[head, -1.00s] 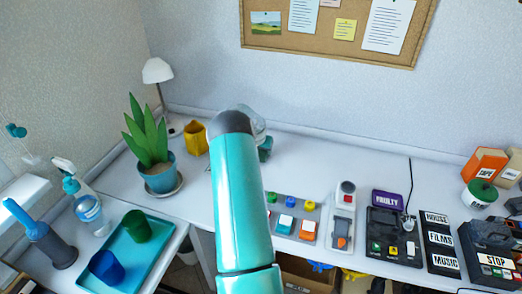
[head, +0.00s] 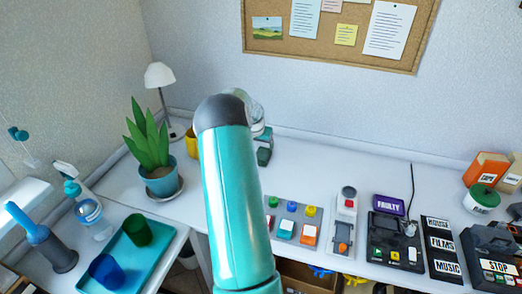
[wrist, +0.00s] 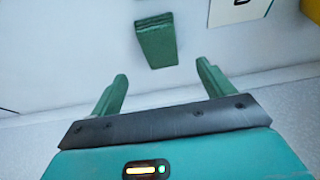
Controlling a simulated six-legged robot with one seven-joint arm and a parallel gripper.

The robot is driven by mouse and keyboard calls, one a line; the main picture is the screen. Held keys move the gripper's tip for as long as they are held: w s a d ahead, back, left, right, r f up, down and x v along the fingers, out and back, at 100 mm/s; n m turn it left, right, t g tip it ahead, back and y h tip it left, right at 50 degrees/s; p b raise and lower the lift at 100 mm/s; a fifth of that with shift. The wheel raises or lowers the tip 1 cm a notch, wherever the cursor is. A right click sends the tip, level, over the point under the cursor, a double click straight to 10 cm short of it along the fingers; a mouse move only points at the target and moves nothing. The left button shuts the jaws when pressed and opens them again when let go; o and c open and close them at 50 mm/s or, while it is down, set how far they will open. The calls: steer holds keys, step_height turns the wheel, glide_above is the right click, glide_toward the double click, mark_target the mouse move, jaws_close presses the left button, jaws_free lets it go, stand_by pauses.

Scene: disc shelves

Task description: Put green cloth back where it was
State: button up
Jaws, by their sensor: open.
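In the wrist view a green cloth (wrist: 156,40), folded into a thick block, lies on the white surface just beyond my fingertips. My gripper (wrist: 161,71) is open, its two green fingers apart with nothing between them. The cloth lies ahead of the gap, not touching either finger as far as I can tell. In the head view my teal arm hides most of my gripper. A dark green block shape (head: 264,156) shows right of the arm's end; I cannot tell there whether it is the cloth or part of my gripper.
A potted plant (head: 155,160) and a mostly hidden yellow cup (head: 192,143) stand left of my arm. A teal tray (head: 150,258) with green and blue cups is at front left. Button panels (head: 297,222) and a FAULTY box (head: 388,205) are right. The desk's back middle is clear.

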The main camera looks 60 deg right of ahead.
steer(key=w+a+r+n+t, duration=0.25)
steer(key=w+a+r, duration=0.55)
steer(key=a+r, duration=0.6)
steer(key=w+a+r+n+y, duration=0.15)
steer(key=a+r, duration=0.25)
steer(key=a, duration=0.6)
steer(key=w+a+r+n+y, duration=0.1)
steer(key=w+a+r+n, duration=0.2)
steer(key=a, duration=0.8)
steer(key=s+a+r+n+t+y, duration=0.1)
steer(key=s+a+r+n, duration=0.2)
steer(key=a, duration=0.6)
steer(key=s+a+r+n+t, duration=0.1)
steer(key=s+a+r+n, duration=0.2)
steer(key=a, duration=0.6)
steer(key=s+a+f+n+y, duration=0.1)
steer(key=s+a+n, duration=0.2)
steer(key=s+a, duration=0.8)
steer(key=shift+s+a+f, duration=0.25)
steer(key=shift+s+f, duration=0.1)
steer(key=shift+s, duration=0.2)
